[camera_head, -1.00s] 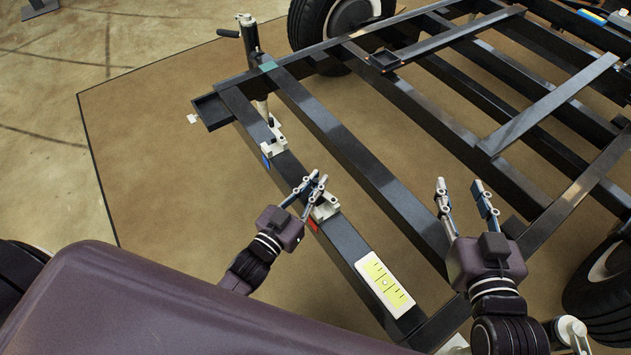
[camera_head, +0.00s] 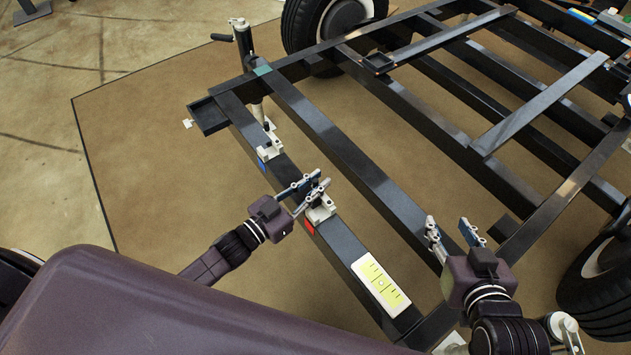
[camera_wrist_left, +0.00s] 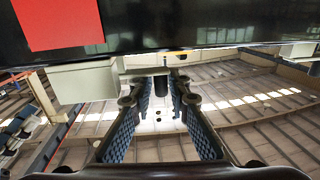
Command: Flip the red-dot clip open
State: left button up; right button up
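The red-dot clip (camera_head: 321,211) is a pale block on the dark front beam of the trailer frame, with a red patch (camera_head: 309,227) on the beam's side. In the left wrist view the red patch (camera_wrist_left: 60,22) is large at upper left, and a pale part of the clip (camera_wrist_left: 82,80) lies below the beam. My left gripper (camera_head: 313,182) is at the clip's upper side, with its fingers partly over it. In the wrist view its blue-padded fingers (camera_wrist_left: 158,98) are apart, with a dark round part between their tips. Contact is unclear. My right gripper (camera_head: 450,229) is open and empty, right of the beam.
A similar clip (camera_head: 269,150) with a blue patch sits further up the same beam. A jack post with a crank (camera_head: 243,42) stands at the far corner. Parallel dark bars (camera_head: 345,155) run beside the beam.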

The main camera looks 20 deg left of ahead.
pick_arm(q)
jog(key=shift+o, duration=1)
jog(key=shift+s+a, duration=0.15)
jog(key=shift+s, duration=0.05)
jog(key=v, duration=1.1)
jog(key=shift+s, duration=0.25)
jog(key=shift+s+a, duration=0.1)
